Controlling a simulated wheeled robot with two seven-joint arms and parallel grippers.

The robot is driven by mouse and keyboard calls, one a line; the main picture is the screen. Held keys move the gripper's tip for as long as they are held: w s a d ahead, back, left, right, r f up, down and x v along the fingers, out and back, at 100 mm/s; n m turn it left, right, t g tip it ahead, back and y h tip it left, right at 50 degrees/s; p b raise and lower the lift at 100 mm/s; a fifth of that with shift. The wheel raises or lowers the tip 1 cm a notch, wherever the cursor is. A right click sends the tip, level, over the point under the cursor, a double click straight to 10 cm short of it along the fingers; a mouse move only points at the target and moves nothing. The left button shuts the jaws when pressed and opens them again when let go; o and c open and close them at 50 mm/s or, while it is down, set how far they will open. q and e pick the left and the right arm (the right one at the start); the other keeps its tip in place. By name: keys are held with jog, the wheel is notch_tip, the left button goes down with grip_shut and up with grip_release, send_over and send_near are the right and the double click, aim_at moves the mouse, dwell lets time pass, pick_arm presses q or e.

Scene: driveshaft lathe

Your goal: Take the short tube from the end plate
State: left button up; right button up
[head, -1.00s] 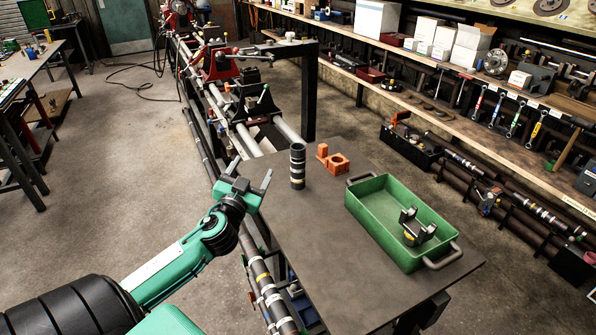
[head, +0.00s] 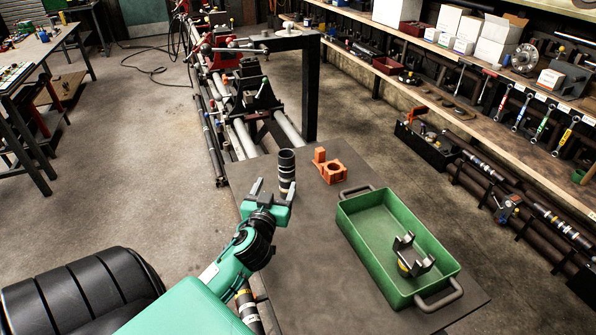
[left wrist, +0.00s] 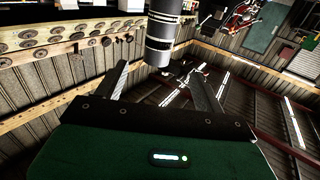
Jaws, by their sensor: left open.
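The short tube (head: 287,166), dark with pale rings, stands upright on the dark flat plate (head: 262,229), near its far left edge. My left gripper (head: 274,188) is open, its two fingers pointing at the tube from the near side. In the head view, the right finger overlaps the tube's lower part. In the left wrist view, the tube (left wrist: 161,35) shows beyond and between the spread fingers (left wrist: 160,82), and the jaws look empty. I cannot tell whether a finger touches it. My right gripper is not in view.
A green tray (head: 376,267) with handles holds a dark bracket (head: 412,257). The lathe frame (head: 262,104) stands behind the plate. A long shelf runs along the right.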

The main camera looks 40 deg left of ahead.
pick_arm(q)
jog(key=p, duration=0.2)
send_near(288, 155)
jog(key=shift+x, duration=0.9)
jog(key=shift+f+x, duration=0.25)
jog(key=shift+x, duration=0.95)
jog(key=shift+w+a, duration=0.15)
jog(key=shift+w+a+r+p, duration=0.3)
jog(key=shift+w+p, duration=0.15)
jog(key=shift+w, duration=0.1)
jog(key=p+x, duration=0.1)
jog(key=x, duration=0.2)
jog(key=shift+w, duration=0.15)
jog(key=shift+w+a+f, duration=0.1)
jog(key=shift+w+a, duration=0.1)
jog(key=shift+w, duration=0.1)
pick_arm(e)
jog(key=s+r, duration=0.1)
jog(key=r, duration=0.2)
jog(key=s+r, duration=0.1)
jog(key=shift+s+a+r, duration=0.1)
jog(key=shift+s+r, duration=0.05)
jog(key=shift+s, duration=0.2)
pick_arm(q)
grip_shut()
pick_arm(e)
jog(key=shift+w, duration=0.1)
